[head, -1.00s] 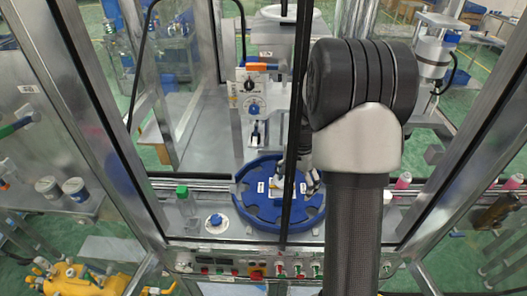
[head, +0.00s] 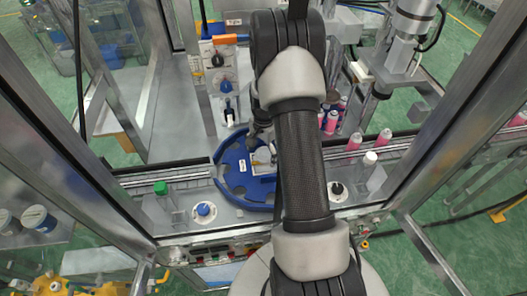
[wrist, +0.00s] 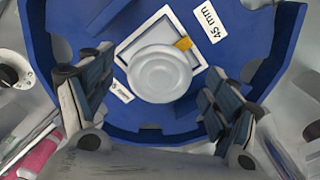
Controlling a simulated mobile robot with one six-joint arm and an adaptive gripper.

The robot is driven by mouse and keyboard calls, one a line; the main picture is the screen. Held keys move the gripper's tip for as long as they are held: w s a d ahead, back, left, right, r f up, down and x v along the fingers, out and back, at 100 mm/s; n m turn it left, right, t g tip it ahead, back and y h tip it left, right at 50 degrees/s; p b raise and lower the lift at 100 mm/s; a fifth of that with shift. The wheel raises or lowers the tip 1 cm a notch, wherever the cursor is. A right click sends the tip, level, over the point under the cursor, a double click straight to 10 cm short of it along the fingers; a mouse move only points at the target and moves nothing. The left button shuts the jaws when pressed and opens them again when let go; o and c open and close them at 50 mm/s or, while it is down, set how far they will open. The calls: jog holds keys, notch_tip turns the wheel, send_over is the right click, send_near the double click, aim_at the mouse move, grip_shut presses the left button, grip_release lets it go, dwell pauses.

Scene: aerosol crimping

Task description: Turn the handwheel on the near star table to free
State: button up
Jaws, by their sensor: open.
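The near star table is a blue disc (head: 232,178) on the steel bench, partly hidden behind my arm in the head view. It fills much of the wrist view (wrist: 240,45), with a "45 mm" label. Its pale round handwheel (wrist: 160,75) sits in the middle on a square white-bordered plate. A yellow pointer (wrist: 184,43) on the handwheel's edge points to the upper right. My gripper (wrist: 155,100) is open above the table, its two dark fingers to the left and right of the handwheel, with visible gaps. I cannot tell how high the fingers are above it.
A green-capped bottle (head: 161,190) and a blue knob (head: 204,209) are left of the table. A dark knob (head: 337,189) and a white-capped bottle (head: 369,160) are to the right, near pink cans (head: 354,142). Metal frame posts (head: 440,170) flank the opening.

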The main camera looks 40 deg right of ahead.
jog(key=shift+f, duration=0.2)
jog(key=c, duration=1)
jog(key=shift+c, duration=0.2)
jog(key=shift+n, duration=0.4)
jog(key=n+b, duration=0.1)
jog(key=n, duration=0.2)
jog(key=shift+n+b, duration=0.3)
jog(key=shift+b, duration=0.05)
jog(key=shift+s+d+n+b, duration=0.15)
jog(key=shift+n+b, duration=0.4)
jog(key=shift+n, duration=1.65)
jog(key=o, duration=1)
